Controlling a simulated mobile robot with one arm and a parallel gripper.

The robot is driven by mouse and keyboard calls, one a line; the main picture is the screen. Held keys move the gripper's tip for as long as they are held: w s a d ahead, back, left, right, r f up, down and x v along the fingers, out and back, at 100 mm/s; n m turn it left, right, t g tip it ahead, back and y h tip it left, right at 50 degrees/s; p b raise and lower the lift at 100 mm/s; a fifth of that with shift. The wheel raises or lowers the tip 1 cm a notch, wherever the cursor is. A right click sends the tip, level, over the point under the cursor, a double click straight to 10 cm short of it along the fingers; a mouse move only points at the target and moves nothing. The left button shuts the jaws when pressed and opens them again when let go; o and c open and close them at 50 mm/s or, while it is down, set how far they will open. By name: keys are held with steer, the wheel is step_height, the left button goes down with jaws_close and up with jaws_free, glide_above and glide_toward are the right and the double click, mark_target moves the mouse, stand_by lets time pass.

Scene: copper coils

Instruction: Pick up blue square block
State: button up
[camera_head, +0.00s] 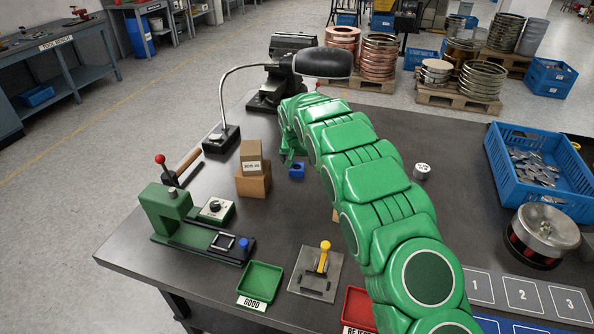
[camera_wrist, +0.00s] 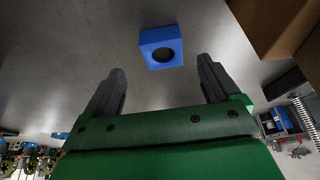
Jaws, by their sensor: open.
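The blue square block (camera_head: 297,170) stands on the dark table, just right of the stacked cardboard boxes. It has a round dark hole in one face, seen clearly in the wrist view (camera_wrist: 161,47). My gripper (camera_head: 290,150) is at the end of my green arm, just behind the block in the head view, its fingers mostly hidden there. In the wrist view my gripper (camera_wrist: 157,80) has two dark fingers spread wide with nothing between them. The block lies beyond the fingertips, roughly centred on the gap and apart from both fingers.
Stacked boxes (camera_head: 254,180) stand close left of the block. A lamp base (camera_head: 221,139) and a green press (camera_head: 180,215) are farther left. A green tray (camera_head: 260,281) lies near the front edge. A blue crate (camera_head: 500,160) of metal parts stands at the right.

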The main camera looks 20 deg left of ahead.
mark_target(297, 168)
steer(key=shift+a+x, duration=0.2)
steer(key=shift+x, duration=2.65)
steer(key=shift+w+r, duration=0.1)
steer(key=shift+w, duration=0.05)
steer(key=c, duration=1.3)
steer(key=shift+r, duration=0.15)
